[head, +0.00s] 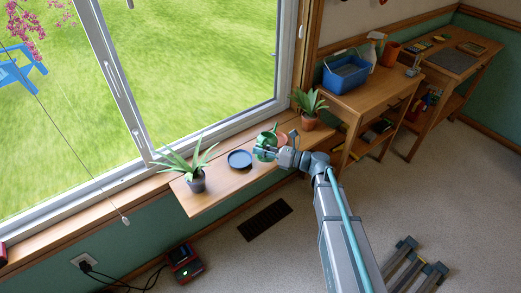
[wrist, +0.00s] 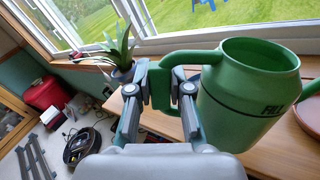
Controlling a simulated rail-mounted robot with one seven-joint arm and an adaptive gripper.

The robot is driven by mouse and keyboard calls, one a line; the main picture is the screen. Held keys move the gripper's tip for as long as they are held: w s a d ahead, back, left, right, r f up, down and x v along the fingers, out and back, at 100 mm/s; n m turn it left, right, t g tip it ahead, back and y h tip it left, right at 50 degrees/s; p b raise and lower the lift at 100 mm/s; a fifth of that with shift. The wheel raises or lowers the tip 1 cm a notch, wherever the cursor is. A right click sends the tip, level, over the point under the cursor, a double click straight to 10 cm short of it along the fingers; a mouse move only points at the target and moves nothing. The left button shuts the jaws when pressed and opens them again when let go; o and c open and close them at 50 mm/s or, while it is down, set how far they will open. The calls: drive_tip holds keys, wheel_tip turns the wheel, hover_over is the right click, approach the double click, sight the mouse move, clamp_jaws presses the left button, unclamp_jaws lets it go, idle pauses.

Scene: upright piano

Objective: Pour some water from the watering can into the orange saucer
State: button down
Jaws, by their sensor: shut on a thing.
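The green watering can (wrist: 245,95) fills the right of the wrist view, its open top facing up and a dark fill line on its side. My gripper (wrist: 172,88) is shut on its handle (wrist: 160,90). In the head view the can (head: 267,142) is small and partly hidden by my gripper (head: 272,154), over the wooden sill shelf. I cannot tell whether its base touches the shelf. The orange saucer (wrist: 309,112) shows at the right edge of the wrist view, beyond the can. In the head view it (head: 281,139) is partly hidden behind the can. No water is visible.
A blue saucer (head: 240,159) lies on the shelf (head: 208,199) left of the can. A spiky plant in a dark pot (head: 197,183) stands at the left end. Another plant in a terracotta pot (head: 309,121) stands at the right. The window (head: 190,75) runs behind.

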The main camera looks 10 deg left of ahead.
drive_tip(key=shift+w+d+r+m+p, duration=0.1)
drive_tip(key=shift+w+r+m+p, duration=0.25)
drive_tip(key=shift+r+p, duration=0.85)
drive_tip(key=shift+w+r+m+p, duration=0.2)
drive_tip(key=shift+r+m+p, duration=0.45)
drive_tip(key=shift+p, duration=0.9)
drive_tip(key=shift+w+d+r+m+p, duration=0.1)
drive_tip(key=shift+w+r+m+p, duration=0.25)
drive_tip(key=shift+r+p, duration=0.85)
drive_tip(key=shift+w+r+m+p, duration=0.45)
drive_tip(key=shift+r+m+p, duration=0.3)
drive_tip(key=shift+p, duration=1.4)
drive_tip(key=shift+w+d+r+p, duration=0.1)
drive_tip(key=shift+w+r+p, duration=0.3)
drive_tip(key=shift+p, duration=0.6)
drive_tip(key=shift+r+m+p, duration=0.3)
drive_tip(key=shift+m+p, duration=0.1)
drive_tip(key=shift+p, duration=0.05)
drive_tip(key=shift+p, duration=0.3)
drive_tip(key=shift+w+d+r+m+p, duration=0.15)
drive_tip(key=shift+w+r+m+p, duration=0.35)
drive_tip(key=shift+p, duration=0.6)
